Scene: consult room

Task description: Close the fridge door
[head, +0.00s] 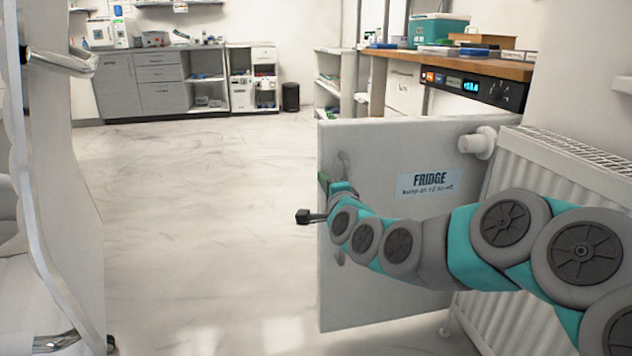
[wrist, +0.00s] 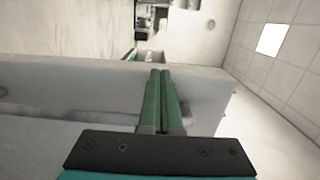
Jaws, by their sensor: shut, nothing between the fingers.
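The fridge door (head: 385,145) stands open in the head view, a white panel with a "FRIDGE" label (head: 430,184) facing me. Part of its handle (head: 343,165) shows near its left, free edge; my arm hides the middle. My gripper (head: 322,180) is at that free edge, its green fingers partly hidden by my wrist. In the wrist view my gripper (wrist: 160,75) is shut and empty, the two fingers side by side, over a pale panel (wrist: 90,85) that looks like the door. I cannot tell whether they touch it.
A white radiator (head: 560,165) stands close to the door's right side. A wooden counter (head: 450,66) with a dark control panel (head: 475,88) is behind. A white curved panel (head: 60,190) stands at left. The marble floor (head: 200,220) between is clear.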

